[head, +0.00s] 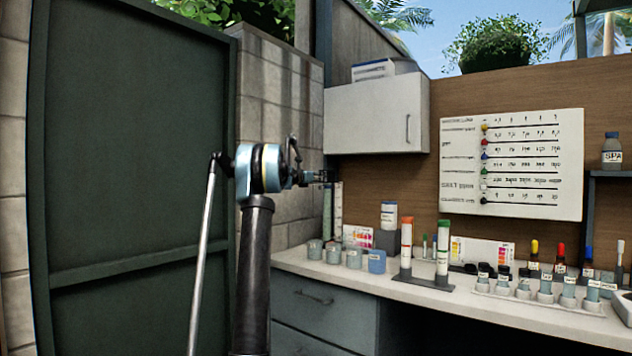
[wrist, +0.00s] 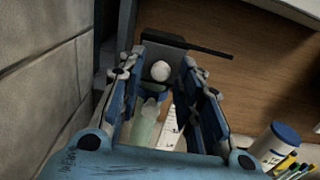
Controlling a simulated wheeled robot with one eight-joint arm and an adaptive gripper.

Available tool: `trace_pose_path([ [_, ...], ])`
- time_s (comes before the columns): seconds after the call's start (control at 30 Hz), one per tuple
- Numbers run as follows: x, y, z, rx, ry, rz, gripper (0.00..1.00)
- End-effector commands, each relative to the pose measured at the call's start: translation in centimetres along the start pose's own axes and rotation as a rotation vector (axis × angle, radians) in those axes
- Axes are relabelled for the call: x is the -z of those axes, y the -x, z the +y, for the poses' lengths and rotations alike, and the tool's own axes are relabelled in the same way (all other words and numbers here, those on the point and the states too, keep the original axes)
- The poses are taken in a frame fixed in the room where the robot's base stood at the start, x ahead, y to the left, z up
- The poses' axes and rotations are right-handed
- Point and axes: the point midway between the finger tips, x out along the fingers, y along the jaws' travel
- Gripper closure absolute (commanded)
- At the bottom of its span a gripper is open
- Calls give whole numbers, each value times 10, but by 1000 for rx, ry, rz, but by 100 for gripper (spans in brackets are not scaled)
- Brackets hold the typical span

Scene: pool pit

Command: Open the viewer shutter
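My gripper (head: 318,177) is raised above the left end of the counter, next to the block wall. In the wrist view its two blue fingers (wrist: 170,85) stand wide apart. A pale round knob (wrist: 161,71) on a dark grey plate (wrist: 160,45) shows between them near the fingertips; I cannot tell if they touch it. A thin dark bar (wrist: 205,46) runs right from the plate. The plate may be the viewer shutter, but no label confirms it. Below the knob are a blue part and a pale green tube-like body (wrist: 144,125), partly hidden by my gripper.
A white wall cabinet (head: 377,115) hangs just right of my gripper. The counter (head: 400,290) below holds small cups (head: 333,254), tall tubes (head: 443,250) and several bottles. A dark green panel (head: 135,150) stands left. Open air lies before the test chart (head: 512,163).

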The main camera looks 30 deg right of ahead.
Motion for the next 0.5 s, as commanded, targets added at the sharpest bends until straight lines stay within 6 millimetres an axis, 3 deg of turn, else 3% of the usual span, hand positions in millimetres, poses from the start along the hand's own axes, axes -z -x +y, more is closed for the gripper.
trace_pose_path([
  [0.03,0,0,0,0,0,0,85],
  [0.1,0,0,0,0,0,0,100],
  [0.33,0,0,-2,0,0,0,100],
  [0.5,0,0,-21,1,0,0,100],
])
